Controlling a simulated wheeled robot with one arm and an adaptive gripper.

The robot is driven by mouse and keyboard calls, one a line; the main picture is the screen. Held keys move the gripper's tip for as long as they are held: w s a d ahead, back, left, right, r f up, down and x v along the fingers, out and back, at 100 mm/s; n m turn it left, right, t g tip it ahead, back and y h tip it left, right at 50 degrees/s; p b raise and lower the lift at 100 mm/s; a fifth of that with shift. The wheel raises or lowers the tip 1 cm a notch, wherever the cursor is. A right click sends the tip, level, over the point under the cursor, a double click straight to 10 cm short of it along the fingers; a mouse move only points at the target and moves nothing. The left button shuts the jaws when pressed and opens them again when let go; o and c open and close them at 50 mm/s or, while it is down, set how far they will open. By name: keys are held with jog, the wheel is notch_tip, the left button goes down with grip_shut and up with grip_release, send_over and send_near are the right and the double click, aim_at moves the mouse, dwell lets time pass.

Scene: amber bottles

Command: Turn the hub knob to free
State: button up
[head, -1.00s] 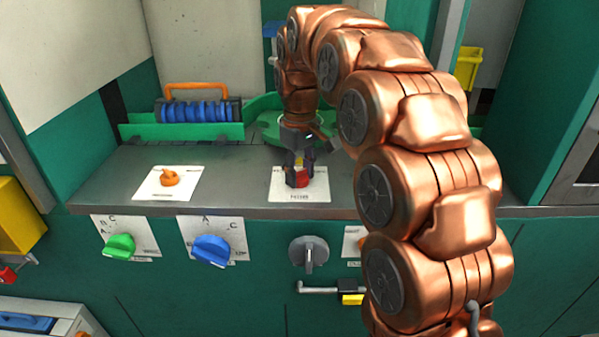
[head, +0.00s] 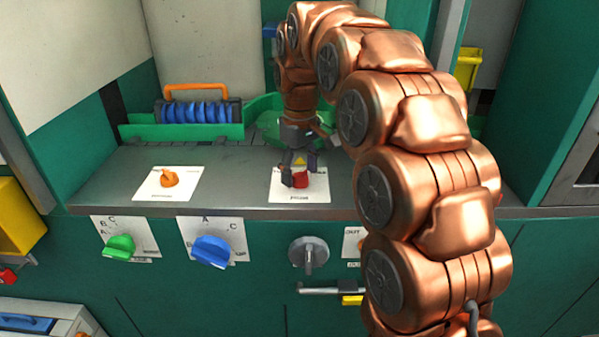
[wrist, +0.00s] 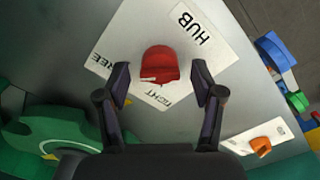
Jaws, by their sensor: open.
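The hub knob (head: 300,180) is red and sits on a white card (head: 314,190) on the grey counter. In the wrist view the red knob (wrist: 160,66) has a short white mark on its lower left side. The card there reads HUB, with partly covered words ending in "REE" at left and "IGHT" below. My gripper (head: 299,170) is open over the knob. In the wrist view its two dark fingers (wrist: 160,78) stand on either side of the knob, with visible gaps between. The head view shows only part of the knob behind the fingers.
An orange knob (head: 169,178) on another card stands left on the counter. Green (head: 120,246), blue (head: 212,250) and grey (head: 309,254) knobs are on the front panel below. A green rack (head: 180,131) with blue rings and an orange handle is behind.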

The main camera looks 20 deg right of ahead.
aim_at(301, 180)
notch_tip(301, 180, up, 6)
jog(key=shift+r, duration=0.4)
dwell(0.6)
jog(key=shift+s, duration=0.55)
jog(key=s+f+m+g+p, duration=0.1)
jog(key=s+f, duration=0.4)
jog(key=s, duration=1.2)
jog(key=s+f+m+p, duration=0.4)
jog(key=s+f+p, duration=0.1)
jog(key=s, duration=1.1)
jog(key=shift+s+a+f+g, duration=0.25)
jog(key=shift+s+f+g, duration=0.15)
jog(key=shift+f, duration=0.25)
